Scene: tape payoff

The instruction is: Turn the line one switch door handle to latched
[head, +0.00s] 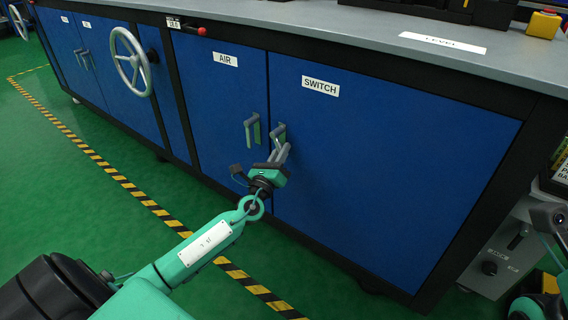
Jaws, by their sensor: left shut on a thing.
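The blue switch door (385,160) carries a white SWITCH label (320,86) at its upper left. Its grey door handle (278,132) is at the door's left edge, partly hidden by my gripper. My left gripper (283,150) reaches up from below and is shut on this handle. The lower part of the handle is covered by the fingers, so its exact angle is hard to tell. My right gripper does not show; only part of my right arm (548,245) is at the right edge.
The blue air door (222,110) with its own grey handle (252,131) is just left. A handwheel (130,62) and a red-knobbed lever (200,31) are farther left. A grey box (500,250) stands at the right. Striped tape (150,203) marks the green floor.

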